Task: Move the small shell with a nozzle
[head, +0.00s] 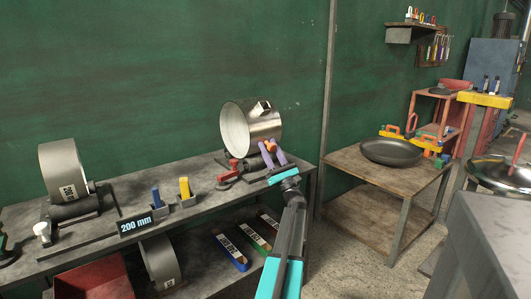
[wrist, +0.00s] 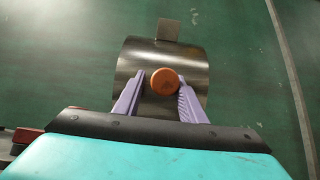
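A shiny steel shell (head: 252,125) with a short nozzle (head: 262,105) on top rests tilted at the right end of the workbench, its open mouth facing left. In the wrist view the shell (wrist: 135,62) lies straight ahead, with a flat tab-like nozzle (wrist: 168,30) at its far side. My gripper (head: 271,152) is in front of the shell's lower right side. Its purple fingers are apart, either side of a round orange knob (wrist: 165,81); a gap shows on the left, and contact on the right is unclear. Whether the fingers touch the shell cannot be told.
A red clamp (head: 229,174) sits below the shell. Left on the workbench (head: 100,205) are another shell (head: 62,168), blue and yellow blocks and a "200 mm" sign (head: 136,226). A third shell (head: 160,262) is below. A wooden table (head: 350,170) with a pan (head: 391,151) stands right.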

